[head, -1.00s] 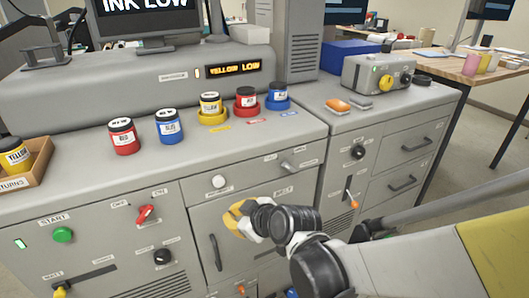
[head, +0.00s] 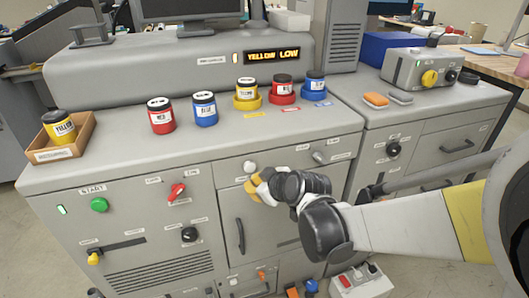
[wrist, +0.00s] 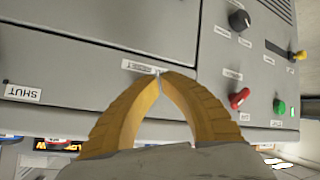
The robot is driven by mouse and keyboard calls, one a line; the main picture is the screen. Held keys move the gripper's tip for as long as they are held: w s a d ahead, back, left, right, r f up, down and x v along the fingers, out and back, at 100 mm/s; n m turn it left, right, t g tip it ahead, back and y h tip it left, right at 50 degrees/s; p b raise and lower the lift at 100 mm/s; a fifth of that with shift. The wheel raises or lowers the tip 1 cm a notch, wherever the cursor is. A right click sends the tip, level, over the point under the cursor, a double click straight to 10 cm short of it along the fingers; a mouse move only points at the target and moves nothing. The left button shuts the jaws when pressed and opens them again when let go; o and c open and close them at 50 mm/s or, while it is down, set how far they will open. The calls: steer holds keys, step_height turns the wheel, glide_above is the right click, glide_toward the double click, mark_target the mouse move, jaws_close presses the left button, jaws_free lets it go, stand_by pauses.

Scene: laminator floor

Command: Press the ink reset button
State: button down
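A round white button (head: 250,167) sits on the upper front of the grey cabinet, between the red switch and the drawer latch. A small label is just below it, too small to read. My gripper (head: 256,186) is in front of the cabinet, just below the white button in the head view. In the wrist view its two yellow fingertips (wrist: 159,73) meet with nothing held between them. The button is mostly or wholly hidden behind the fingertips there, beside a small white label (wrist: 139,67). I cannot tell whether the fingertips touch it. The amber display (head: 273,56) reads YELLOW LOW.
A red switch (head: 177,191), green START button (head: 99,205) and black knob (head: 189,234) are to the left. Ink jars stand on top, including a yellow one (head: 58,128) in the returns tray (head: 78,142). A door handle (head: 240,236) is below my gripper.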

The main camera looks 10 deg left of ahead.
mark_target(245, 174)
steer(key=shift+w+a, duration=0.5)
steer(key=shift+w, duration=0.35)
stand_by(0.9)
steer(key=shift+w+a, duration=0.2)
steer(key=shift+w, duration=0.15)
steer(key=shift+w+a, duration=0.3)
steer(key=shift+w, duration=0.15)
stand_by(0.8)
steer(key=shift+s, duration=0.1)
steer(key=shift+s+d, duration=0.5)
steer(key=shift+s, duration=0.2)
steer(key=shift+s+d, duration=0.1)
steer(key=shift+s, duration=0.05)
steer(key=s+d, duration=0.1)
steer(key=s, duration=0.1)
steer(key=s+d, duration=0.1)
steer(key=s, duration=0.1)
steer(key=shift+d, duration=0.2)
